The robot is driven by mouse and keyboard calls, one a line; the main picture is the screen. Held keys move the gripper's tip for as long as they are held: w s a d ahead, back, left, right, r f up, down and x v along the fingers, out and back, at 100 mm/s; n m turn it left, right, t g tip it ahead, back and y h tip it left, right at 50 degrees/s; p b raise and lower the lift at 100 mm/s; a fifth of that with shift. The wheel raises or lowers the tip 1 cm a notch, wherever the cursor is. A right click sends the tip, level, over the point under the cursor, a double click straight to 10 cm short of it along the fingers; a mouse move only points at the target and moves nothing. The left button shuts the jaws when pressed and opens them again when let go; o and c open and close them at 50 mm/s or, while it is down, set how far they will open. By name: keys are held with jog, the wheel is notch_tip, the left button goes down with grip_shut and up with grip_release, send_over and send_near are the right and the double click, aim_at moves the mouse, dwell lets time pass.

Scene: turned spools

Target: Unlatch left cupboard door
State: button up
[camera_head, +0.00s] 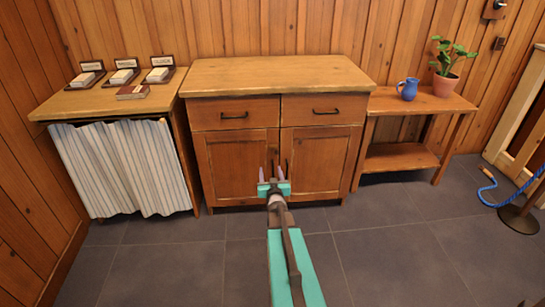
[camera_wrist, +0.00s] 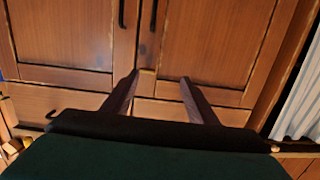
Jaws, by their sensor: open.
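The left cupboard door (camera_head: 228,165) is a wooden panel below the left drawer, and it looks closed. The right door (camera_head: 325,160) beside it also looks closed. My gripper (camera_head: 268,170) is open and empty in front of the left door, near the seam between the doors. The wrist view is turned over, so the left door (camera_wrist: 215,40) shows at the right there. Its black handle (camera_wrist: 153,14) is at the top. A small wooden block (camera_wrist: 147,73), possibly the latch, shows near the seam between my fingers. Whether a finger touches it I cannot tell.
Two drawers with black pulls (camera_head: 234,116) sit above the doors. A striped curtain (camera_head: 125,168) hangs under the left table. A low shelf (camera_head: 400,157) with a blue jug (camera_head: 408,89) and potted plant (camera_head: 446,85) stands at right. The tiled floor in front is clear.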

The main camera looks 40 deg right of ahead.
aim_at(273, 147)
jog(key=d+r, duration=0.1)
jog(key=s+d+r+h, duration=0.1)
jog(key=shift+d+r+t, duration=0.1)
jog(key=shift+d+t, duration=0.2)
jog(key=shift+w, duration=0.1)
jog(key=shift+b+x, duration=0.7)
jog(key=shift+x, duration=6.1)
